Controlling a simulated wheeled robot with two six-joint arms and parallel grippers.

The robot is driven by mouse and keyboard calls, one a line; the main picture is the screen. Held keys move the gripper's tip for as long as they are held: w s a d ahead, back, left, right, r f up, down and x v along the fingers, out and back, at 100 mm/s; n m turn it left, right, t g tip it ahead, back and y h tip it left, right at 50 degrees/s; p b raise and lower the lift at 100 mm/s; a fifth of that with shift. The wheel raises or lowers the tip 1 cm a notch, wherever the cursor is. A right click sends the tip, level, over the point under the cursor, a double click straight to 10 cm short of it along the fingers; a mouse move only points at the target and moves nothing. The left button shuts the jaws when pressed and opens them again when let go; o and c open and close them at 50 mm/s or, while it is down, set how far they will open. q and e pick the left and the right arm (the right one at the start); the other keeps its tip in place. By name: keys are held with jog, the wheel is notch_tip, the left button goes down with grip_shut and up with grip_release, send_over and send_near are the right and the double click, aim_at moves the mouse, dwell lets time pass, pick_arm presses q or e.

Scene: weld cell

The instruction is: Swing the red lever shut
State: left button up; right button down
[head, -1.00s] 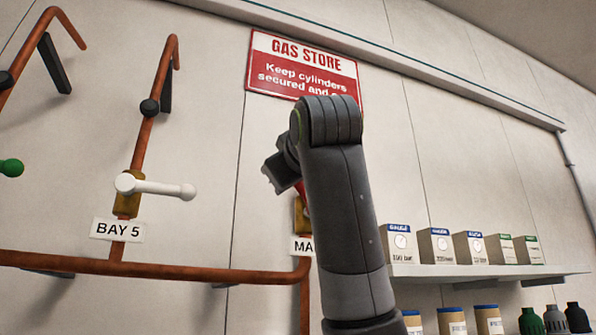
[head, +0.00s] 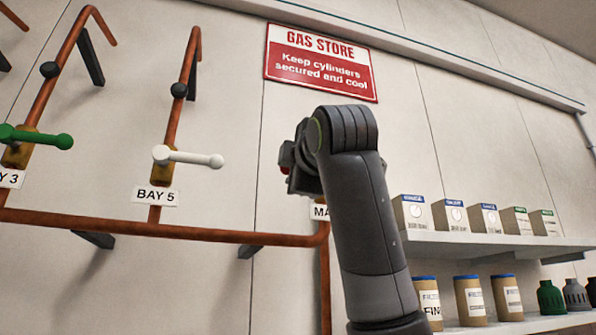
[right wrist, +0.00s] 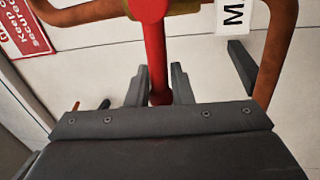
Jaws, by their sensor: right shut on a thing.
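The red lever (right wrist: 156,55) runs down the middle of the right wrist view from a round red hub (right wrist: 148,8) at the top edge. My right gripper (right wrist: 159,86) is shut on the lever near its lower end in that view, with one dark finger on each side. In the head view my right gripper (head: 300,168) is mostly behind my forearm. A small red patch (head: 286,155) shows at its left, and the valve body there is hidden. My left gripper is in neither view.
A white lever (head: 190,158) marked BAY 5 and a green lever (head: 40,137) stand left on copper pipes (head: 110,228). A partly hidden "MA" label (head: 319,212) is by my forearm. Shelves (head: 470,243) with boxes and jars stand right. A gas store sign (head: 320,62) is above.

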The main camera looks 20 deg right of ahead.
jog(key=shift+f+n, duration=0.35)
jog(key=shift+n, duration=0.15)
jog(key=shift+w+a, duration=0.1)
jog(key=c, duration=1.5)
grip_release()
jog(key=shift+o, duration=0.2)
jog(key=shift+a, duration=0.1)
jog(key=s+f+b, duration=0.3)
jog(key=s+b, duration=0.5)
jog(key=s, duration=0.9)
jog(key=shift+s+d+f+b, duration=0.2)
jog(key=shift+d+b, duration=0.1)
jog(key=shift+d, duration=0.05)
jog(key=shift+w, duration=0.1)
